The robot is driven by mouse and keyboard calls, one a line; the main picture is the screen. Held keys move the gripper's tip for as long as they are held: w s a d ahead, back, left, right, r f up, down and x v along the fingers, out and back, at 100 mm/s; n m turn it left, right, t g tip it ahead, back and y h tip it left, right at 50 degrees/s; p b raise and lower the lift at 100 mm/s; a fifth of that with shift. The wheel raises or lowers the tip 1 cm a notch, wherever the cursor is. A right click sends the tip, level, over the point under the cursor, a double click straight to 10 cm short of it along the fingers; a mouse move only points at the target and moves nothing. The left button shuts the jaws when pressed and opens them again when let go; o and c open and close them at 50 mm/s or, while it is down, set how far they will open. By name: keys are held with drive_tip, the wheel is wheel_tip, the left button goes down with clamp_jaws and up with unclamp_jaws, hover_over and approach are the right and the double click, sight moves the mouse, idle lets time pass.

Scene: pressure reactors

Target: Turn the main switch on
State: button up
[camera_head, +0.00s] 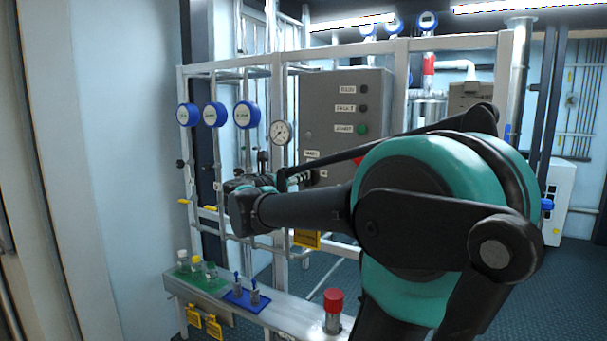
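A grey control box (340,88) stands on the frame in the middle of the view. Its front has labels, dark round lamps or knobs and a green button (362,129). A label that seems to read MAIN (312,154) sits low on the left of its front. I cannot make out the main switch itself; my arm covers part of the lower front.
A pressure gauge (281,132) and several blue-rimmed dials (247,115) are on pipes left of the box. A bench (300,317) below carries a green tray (214,287), a blue tray (236,299) and a red-capped cylinder (333,312). Floor shows at right.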

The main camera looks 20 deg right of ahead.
drive_tip(key=shift+x, duration=2.45)
drive_tip(key=shift+c, duration=0.6)
clamp_jaws()
